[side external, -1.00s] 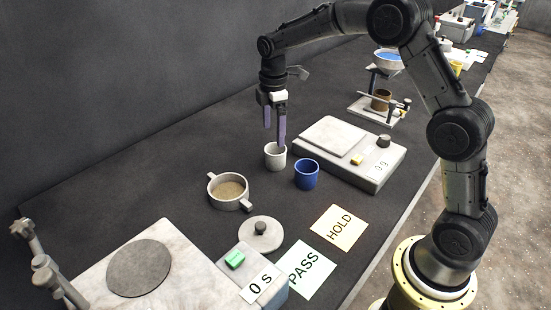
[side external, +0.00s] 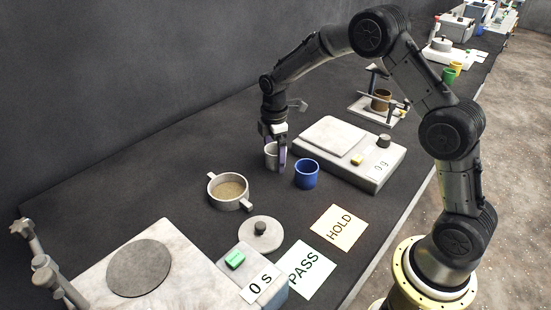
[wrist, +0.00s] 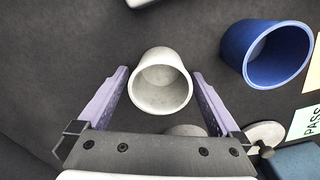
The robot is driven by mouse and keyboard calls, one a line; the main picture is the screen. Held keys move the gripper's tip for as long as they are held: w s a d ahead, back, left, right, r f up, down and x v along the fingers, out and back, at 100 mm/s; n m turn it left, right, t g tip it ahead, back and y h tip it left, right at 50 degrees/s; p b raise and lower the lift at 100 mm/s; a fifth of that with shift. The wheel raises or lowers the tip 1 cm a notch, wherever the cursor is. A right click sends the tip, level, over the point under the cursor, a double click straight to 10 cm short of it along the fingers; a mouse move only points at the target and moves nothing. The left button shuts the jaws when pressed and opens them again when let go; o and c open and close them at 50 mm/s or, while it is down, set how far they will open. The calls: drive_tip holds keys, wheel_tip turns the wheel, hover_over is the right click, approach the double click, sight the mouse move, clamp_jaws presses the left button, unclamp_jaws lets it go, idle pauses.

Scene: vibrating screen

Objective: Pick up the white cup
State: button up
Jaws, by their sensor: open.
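The white cup (side external: 270,157) stands upright on the dark bench, partly hidden behind a finger in the side view. In the wrist view the white cup (wrist: 160,82) shows its open, empty-looking mouth. My gripper (side external: 275,160) is lowered at the cup. In the wrist view my gripper (wrist: 160,85) is open, with one purple finger on each side of the cup. A gap shows between each finger and the cup wall.
A blue cup (side external: 306,174) stands close by on the right. A balance (side external: 365,165) is behind it. A handled pan (side external: 230,192) and a round lid (side external: 260,235) are nearer the camera. HOLD (side external: 339,229) and PASS (side external: 306,270) cards lie at the front.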

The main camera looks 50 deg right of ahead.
drive_tip(key=c, duration=1.4)
drive_tip(key=shift+o, duration=0.2)
drive_tip(key=shift+r, duration=0.1)
